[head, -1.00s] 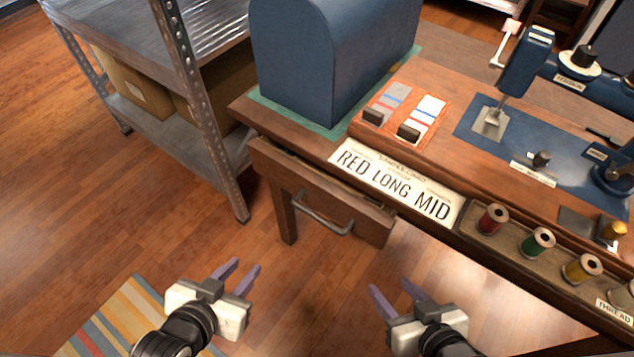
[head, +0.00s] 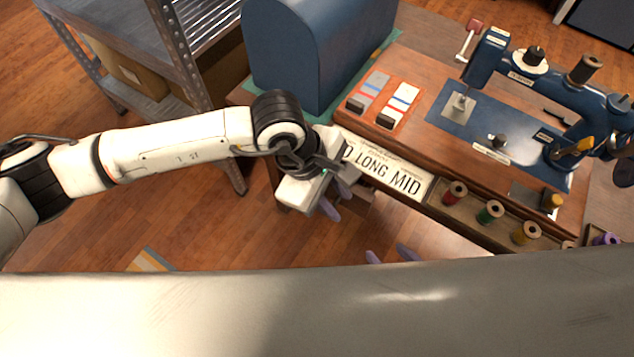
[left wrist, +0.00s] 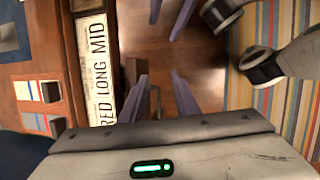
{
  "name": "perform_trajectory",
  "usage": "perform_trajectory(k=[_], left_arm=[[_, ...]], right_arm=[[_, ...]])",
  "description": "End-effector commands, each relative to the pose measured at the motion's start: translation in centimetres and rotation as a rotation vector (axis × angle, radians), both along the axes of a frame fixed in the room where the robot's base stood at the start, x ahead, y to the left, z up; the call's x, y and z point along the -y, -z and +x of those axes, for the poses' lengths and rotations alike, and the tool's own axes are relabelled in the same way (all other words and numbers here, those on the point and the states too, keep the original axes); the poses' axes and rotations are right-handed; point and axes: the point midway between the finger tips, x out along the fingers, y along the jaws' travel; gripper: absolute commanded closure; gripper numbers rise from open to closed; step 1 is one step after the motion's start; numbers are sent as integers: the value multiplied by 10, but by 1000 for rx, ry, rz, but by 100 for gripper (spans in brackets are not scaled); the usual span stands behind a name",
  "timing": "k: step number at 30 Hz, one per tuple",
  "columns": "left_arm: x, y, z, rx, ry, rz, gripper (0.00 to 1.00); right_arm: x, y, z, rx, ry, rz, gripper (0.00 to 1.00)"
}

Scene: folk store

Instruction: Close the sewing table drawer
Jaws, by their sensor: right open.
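The sewing table (head: 420,75) stands at the right in the head view, with the sign (head: 390,175) along its front edge. My left gripper (head: 342,200) is at this front edge, over the drawer, and hides most of it. How far the drawer stands out cannot be told now. In the left wrist view the left gripper's fingers (left wrist: 161,97) are apart, and the drawer handle (left wrist: 156,102) appears between them; contact cannot be told. My right gripper's open fingertips (head: 391,255) show just below the table front; the rest is hidden by my own body.
A metal shelf (head: 205,100) with boxes stands left of the table. A blue rounded case (head: 305,50), a blue sewing machine (head: 530,75) and thread spools (head: 490,212) are on the table. A striped rug (left wrist: 258,90) lies on the floor.

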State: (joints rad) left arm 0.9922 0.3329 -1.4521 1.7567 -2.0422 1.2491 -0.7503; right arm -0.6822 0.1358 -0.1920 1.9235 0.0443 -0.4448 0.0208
Motion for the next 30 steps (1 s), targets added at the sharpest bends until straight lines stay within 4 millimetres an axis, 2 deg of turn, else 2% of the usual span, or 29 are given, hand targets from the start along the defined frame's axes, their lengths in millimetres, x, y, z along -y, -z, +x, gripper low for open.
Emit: perform_trajectory(k=[1,3,6,11,22,30], left_arm=[[-20,-2,20,72,20,85,72],[-42,-1,39,136,35,172,72],[-56,0,52,180,45,233,72],[-57,18,57,186,46,245,72],[-48,82,66,183,45,241,72],[-46,99,69,185,45,239,72]], right_arm=[[0,-2,-1,-3,0,-1,52],[1,-1,-2,-6,1,-3,52],[1,-1,-2,-7,1,-3,52],[1,-2,-2,-5,2,-2,52],[1,-2,-4,-7,2,-1,52],[1,-1,-4,-9,2,0,52]])
